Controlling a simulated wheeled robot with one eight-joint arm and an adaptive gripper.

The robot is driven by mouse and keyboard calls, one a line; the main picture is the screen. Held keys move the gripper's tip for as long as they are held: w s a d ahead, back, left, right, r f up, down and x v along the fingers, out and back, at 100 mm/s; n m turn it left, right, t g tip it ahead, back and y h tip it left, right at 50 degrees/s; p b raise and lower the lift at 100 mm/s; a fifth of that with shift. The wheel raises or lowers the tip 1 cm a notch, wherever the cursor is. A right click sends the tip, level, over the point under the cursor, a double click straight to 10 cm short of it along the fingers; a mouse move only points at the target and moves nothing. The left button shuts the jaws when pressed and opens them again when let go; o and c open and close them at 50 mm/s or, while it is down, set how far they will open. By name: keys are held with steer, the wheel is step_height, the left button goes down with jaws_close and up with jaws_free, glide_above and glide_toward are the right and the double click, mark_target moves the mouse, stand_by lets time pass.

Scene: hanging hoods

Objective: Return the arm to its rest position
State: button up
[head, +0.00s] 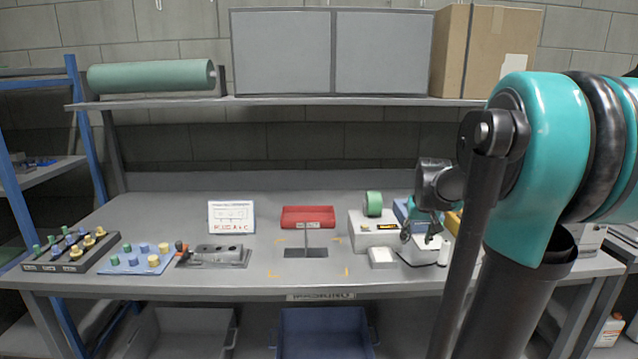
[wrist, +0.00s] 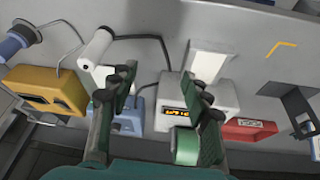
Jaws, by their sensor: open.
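My teal arm rises at the right of the head view, and its end hangs over the right part of the bench. My gripper (head: 428,232) is above the bench, partly behind my own arm links. In the wrist view my gripper (wrist: 160,88) has its two dark green fingers spread wide apart. No object is visible between the fingertips, and only the bench and items below show past them. The right finger overlaps the green tape roll (wrist: 187,146) in that picture; I cannot tell how close they are.
Near my gripper are a white device with a lit display (head: 377,232), a green roll (head: 373,203), a white block (head: 382,257) and a yellow box (wrist: 47,88). A red bin (head: 308,216) stands mid-bench. A shelf (head: 290,101) with boxes runs above. The front-middle bench is mostly clear.

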steer(key=s+a+f, duration=0.5)
steer(key=s+f, duration=0.2)
steer(key=s, duration=0.4)
steer(key=s+a+f+n, duration=0.1)
steer(key=s+a+f, duration=0.3)
steer(key=s+f, duration=0.4)
steer(key=s, duration=0.3)
steer(key=shift+s+a+f+y, duration=0.2)
steer(key=shift+a+f+y, duration=0.05)
steer(key=shift+a+y, duration=0.15)
steer(key=shift+c, duration=0.6)
